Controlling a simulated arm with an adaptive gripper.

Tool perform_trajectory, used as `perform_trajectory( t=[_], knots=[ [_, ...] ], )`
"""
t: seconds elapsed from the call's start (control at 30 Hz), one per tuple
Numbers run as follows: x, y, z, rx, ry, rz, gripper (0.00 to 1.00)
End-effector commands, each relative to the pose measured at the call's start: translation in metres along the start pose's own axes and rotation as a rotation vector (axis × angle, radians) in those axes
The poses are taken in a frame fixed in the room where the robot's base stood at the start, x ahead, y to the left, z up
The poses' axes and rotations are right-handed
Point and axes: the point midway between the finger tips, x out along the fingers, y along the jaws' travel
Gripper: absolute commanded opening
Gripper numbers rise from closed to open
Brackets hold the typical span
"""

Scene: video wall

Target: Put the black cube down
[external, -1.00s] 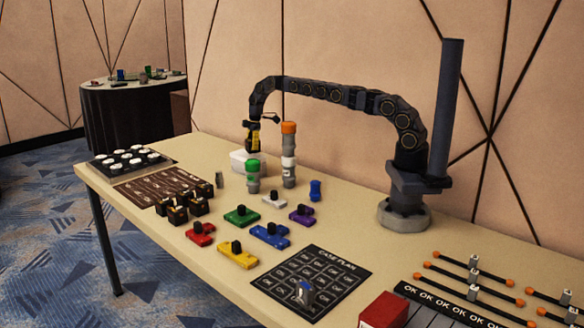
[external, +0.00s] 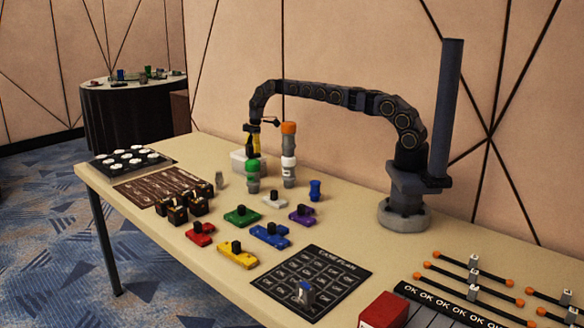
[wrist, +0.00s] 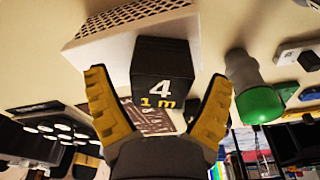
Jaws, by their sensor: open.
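In the wrist view, the black cube (wrist: 165,82), marked "4" and "1 m" on one face, sits between the yellow fingers of my gripper (wrist: 158,90). The fingers are open, with a gap on each side of the cube. The cube is close beside a white box (wrist: 105,32) with a perforated side; I cannot tell whether they touch. In the external view, my gripper (external: 253,148) points down near the table's back edge, in front of the white box (external: 237,160). There the cube is not clearly visible.
A green-topped cylinder (external: 253,174) stands close in front of my gripper, and a taller orange-topped one (external: 289,160) stands to its right. Several dark cubes (external: 185,203) cluster at front left. Coloured blocks, including a green one (external: 241,216), lie mid-table.

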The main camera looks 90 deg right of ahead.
Motion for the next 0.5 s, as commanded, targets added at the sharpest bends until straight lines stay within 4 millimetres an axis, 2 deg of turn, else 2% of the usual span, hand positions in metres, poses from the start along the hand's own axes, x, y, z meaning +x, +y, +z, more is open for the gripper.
perform_trajectory(
  t=[0.4,0.5],
  knots=[
    [-0.087,0.002,-0.001,-0.001,0.004,0.008,0.83],
    [-0.101,0.001,-0.001,-0.001,0.002,0.003,0.83]
  ],
)
